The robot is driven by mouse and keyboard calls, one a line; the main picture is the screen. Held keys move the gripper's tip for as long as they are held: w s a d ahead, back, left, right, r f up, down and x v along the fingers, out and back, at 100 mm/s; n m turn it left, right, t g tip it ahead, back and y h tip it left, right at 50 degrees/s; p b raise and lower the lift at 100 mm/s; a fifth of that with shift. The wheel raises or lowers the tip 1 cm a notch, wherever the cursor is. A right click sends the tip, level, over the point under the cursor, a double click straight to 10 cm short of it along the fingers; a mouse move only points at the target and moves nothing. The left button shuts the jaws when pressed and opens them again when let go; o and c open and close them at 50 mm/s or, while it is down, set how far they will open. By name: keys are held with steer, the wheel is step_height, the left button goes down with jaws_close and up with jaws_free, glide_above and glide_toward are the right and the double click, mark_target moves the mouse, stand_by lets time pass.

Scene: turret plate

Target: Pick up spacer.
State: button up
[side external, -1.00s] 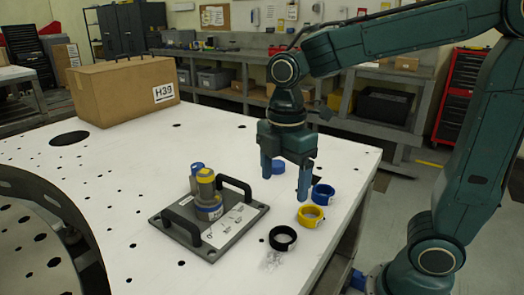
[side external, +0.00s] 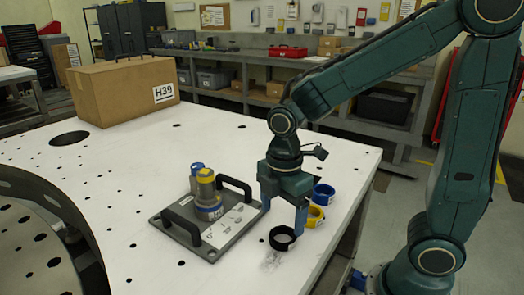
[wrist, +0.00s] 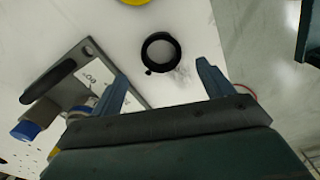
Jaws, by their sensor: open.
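Several loose rings lie in a row along the right side of the white table; I cannot tell from the pictures alone which is called the spacer. The nearest is a black ring (side external: 283,247), lying flat with a small tab; it also shows in the wrist view (wrist: 178,50). Behind it are a yellow ring (side external: 311,224) and a blue ring (side external: 323,200). My gripper (side external: 283,212) is open, pointing down, above and just behind the black ring. In the wrist view my gripper (wrist: 162,71) is empty, with the black ring ahead between the finger lines.
A grey turret plate (side external: 225,240) with two black handles stands close left of my gripper. A cardboard box (side external: 125,92) stands at the back left. The table's right edge is close to the rings.

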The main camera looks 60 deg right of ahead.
mark_target(281, 242)
steer(key=shift+f, duration=0.15)
steer(key=shift+s+a+f, duration=0.1)
steer(key=shift+s+f, duration=0.05)
steer(key=shift+f, duration=2.4)
steer(key=shift+c, duration=0.2)
steer(key=c, duration=1)
